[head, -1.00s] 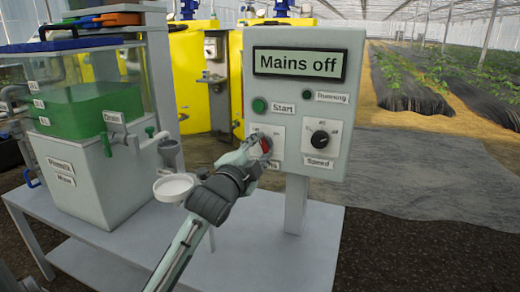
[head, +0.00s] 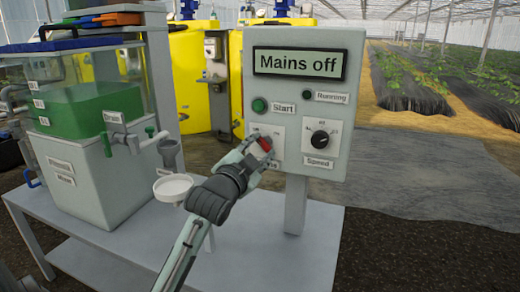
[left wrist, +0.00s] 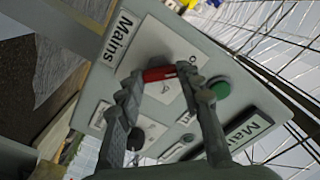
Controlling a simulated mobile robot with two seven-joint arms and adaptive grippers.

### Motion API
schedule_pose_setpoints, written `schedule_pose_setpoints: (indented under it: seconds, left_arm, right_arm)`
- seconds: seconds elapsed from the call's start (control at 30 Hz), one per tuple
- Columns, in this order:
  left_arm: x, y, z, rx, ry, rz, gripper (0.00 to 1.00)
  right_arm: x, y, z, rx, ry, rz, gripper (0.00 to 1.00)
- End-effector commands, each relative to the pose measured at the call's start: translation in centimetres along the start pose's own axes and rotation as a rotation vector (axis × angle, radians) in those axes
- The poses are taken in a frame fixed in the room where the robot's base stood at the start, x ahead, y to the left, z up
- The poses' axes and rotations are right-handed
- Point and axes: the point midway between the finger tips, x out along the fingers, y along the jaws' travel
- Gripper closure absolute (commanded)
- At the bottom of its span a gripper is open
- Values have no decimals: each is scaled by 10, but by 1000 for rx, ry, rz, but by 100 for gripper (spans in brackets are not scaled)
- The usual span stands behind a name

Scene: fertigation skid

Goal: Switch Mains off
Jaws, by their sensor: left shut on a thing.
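The grey control box (head: 231,135) stands on a post, and its display (head: 300,64) reads "Mains off". The red Mains switch handle (head: 265,144) sits on a white plate at the box's lower left; it also shows in the left wrist view (left wrist: 158,74). My left gripper (head: 255,149) is at this switch, its fingers shut on the red handle from either side. In the left wrist view the fingers (left wrist: 160,88) reach to the handle's two ends. The fingers partly hide the switch's plate and label in the head view. My right gripper is not in view.
A green Start button (head: 260,105) is just above the switch. A Running lamp (head: 307,95) and a black Speed knob (head: 320,139) are to the right.

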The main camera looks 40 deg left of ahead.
Motion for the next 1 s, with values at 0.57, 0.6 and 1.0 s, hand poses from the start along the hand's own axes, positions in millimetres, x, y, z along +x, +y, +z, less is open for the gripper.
schedule_pose_setpoints:
  seconds: [0.57, 0.6, 1.0]
  left_arm:
    - [0, 0, 0, 0, 0, 0, 43]
    - [0, 0, 0, 0, 0, 0, 43]
    - [-50, 0, 1, 1, -1, 1, 43]
  right_arm:
    - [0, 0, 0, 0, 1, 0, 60]
    - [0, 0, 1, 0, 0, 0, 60]
    - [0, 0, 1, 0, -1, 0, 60]
